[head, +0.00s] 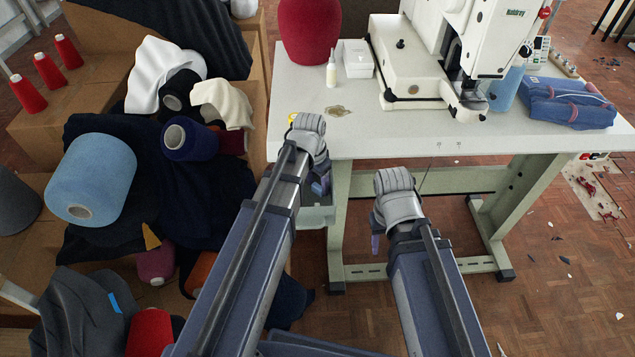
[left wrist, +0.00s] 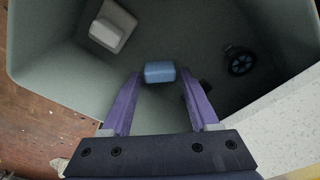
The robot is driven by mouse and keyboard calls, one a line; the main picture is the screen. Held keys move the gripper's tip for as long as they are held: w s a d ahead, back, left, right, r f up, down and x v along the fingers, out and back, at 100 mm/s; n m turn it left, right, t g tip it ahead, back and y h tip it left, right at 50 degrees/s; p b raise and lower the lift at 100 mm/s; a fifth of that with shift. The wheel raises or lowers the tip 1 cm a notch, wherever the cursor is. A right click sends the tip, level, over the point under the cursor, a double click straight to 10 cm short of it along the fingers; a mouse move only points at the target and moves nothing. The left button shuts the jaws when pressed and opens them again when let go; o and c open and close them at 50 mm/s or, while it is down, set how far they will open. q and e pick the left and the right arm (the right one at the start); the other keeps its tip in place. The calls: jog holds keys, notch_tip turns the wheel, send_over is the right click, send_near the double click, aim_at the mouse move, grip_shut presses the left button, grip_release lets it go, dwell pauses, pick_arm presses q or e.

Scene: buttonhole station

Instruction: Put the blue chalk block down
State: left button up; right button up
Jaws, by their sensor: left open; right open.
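The blue chalk block (left wrist: 160,71) shows in the left wrist view inside a grey-green bin (left wrist: 45,62). It sits between and just beyond the tips of my left gripper (left wrist: 159,76), whose purple fingers are spread with a gap on each side of it. Whether the block rests on the bin floor is hard to tell. In the head view my left gripper (head: 320,187) points down at the table's front left edge, over the bin (head: 318,217); the block is hidden there. My right gripper (head: 376,244) hangs empty in front of the table, fingers small and partly hidden.
A pale block (left wrist: 112,25) and a dark wheel-like part (left wrist: 240,61) also lie in the bin. The white table (head: 370,135) carries a sewing machine (head: 490,40), a small bottle (head: 331,70) and folded denim (head: 568,103). Yarn cones and cloth crowd the left.

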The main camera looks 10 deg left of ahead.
pick_arm(q)
notch_tip(320, 180, up, 12)
jog(key=s+p, duration=0.1)
jog(key=p, duration=1)
jog(key=s+d+n+y, duration=0.1)
jog(key=s+d, duration=0.3)
jog(key=s, duration=0.3)
jog(key=s+d+n+g+y, duration=0.1)
jog(key=s+d, duration=0.3)
jog(key=s, duration=0.3)
jog(key=shift+s+d+f+g, duration=0.15)
jog(key=shift+d+f+g, duration=0.05)
jog(key=shift+d+g, duration=0.1)
